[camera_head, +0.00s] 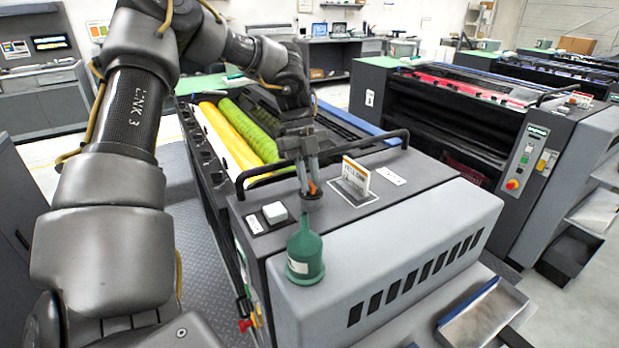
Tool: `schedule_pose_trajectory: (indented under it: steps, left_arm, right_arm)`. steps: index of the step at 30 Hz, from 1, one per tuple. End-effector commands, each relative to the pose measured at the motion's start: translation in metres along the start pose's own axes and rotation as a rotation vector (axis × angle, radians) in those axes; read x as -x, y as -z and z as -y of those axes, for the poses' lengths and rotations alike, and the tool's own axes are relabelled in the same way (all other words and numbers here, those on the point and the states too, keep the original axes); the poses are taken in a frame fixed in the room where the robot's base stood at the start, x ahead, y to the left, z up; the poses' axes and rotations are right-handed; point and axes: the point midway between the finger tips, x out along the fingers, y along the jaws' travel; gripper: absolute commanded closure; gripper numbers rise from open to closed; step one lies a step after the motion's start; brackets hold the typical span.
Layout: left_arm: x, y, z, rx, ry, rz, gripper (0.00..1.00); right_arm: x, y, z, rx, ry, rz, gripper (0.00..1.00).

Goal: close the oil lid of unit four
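The near printing unit (400,232) has a grey top with a small dark oil filler (312,203) on it. A small orange piece, which looks like the oil lid (313,188), shows just above the filler. My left gripper (308,188) points down from above, with its fingertips at the orange piece. The fingers are close together, and I cannot tell whether they grip it. They partly hide the lid, so its exact angle is unclear. My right gripper is out of view.
A green oil can (305,252) stands on the unit's front corner, close to the filler. A white block (275,212) and an upright card (355,177) flank the filler. A black handrail (375,142) runs behind.

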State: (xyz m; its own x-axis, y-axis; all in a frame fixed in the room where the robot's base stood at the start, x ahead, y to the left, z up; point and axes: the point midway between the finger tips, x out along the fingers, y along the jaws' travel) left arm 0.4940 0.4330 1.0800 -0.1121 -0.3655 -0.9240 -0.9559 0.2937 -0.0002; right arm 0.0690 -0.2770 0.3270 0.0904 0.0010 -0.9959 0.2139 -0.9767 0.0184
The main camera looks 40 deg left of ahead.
Motion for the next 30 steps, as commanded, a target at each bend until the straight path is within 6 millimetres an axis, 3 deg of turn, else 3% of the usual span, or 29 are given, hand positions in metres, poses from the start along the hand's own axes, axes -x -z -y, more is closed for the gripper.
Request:
schedule_pose_trajectory:
  steps: [1,3,14,27,30]
  left_arm:
    - [0.0,0.0,0.0,0.001,0.0,0.0,0.76]
    - [0.0,0.0,0.0,0.001,0.0,0.0,0.67]
    - [0.005,0.0,0.0,0.001,0.001,0.001,0.67]
    - [0.084,0.0,0.001,0.001,0.003,0.004,0.67]
    - [0.101,0.002,0.0,0.002,0.0,0.0,0.67]
  right_arm:
    - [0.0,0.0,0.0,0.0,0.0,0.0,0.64]
    - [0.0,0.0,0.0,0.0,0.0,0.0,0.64]
    - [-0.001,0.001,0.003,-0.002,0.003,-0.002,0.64]
    - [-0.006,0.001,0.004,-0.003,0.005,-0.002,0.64]
    - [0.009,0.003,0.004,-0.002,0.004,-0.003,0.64]
